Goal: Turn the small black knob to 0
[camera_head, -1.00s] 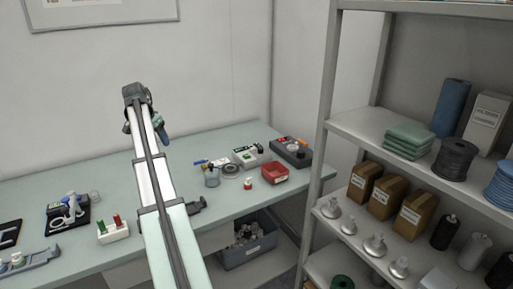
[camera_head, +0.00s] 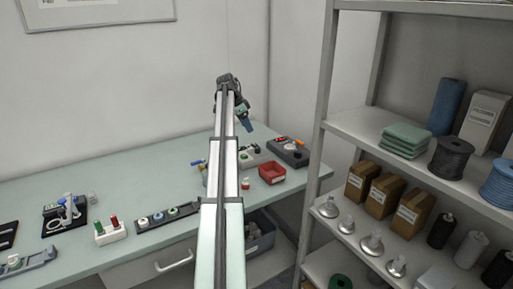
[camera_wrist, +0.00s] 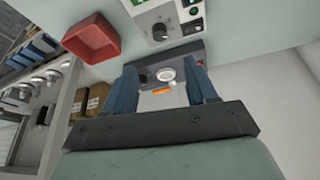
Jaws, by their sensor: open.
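The small black knob (camera_wrist: 159,33) sits on a pale round dial on the light grey control box (camera_wrist: 172,20), at the top of the wrist view. I cannot read its setting. The box also shows in the head view (camera_head: 254,159), right of my arm. My gripper (camera_wrist: 163,72) is open and empty, its two blue fingers spread apart. In the wrist view the dark grey box (camera_wrist: 188,51), with a silver round knob and an orange display, appears between and beyond the fingers. The black knob appears above the fingertips, apart from them. In the head view my gripper (camera_head: 246,122) hangs above the table's back right.
A red bin (camera_head: 272,173) stands in front of the control box. The dark grey box (camera_head: 291,153) stands at the table's right end. A strip with several round buttons (camera_head: 165,216) lies left of my arm. The shelf unit (camera_head: 335,160) stands at the right.

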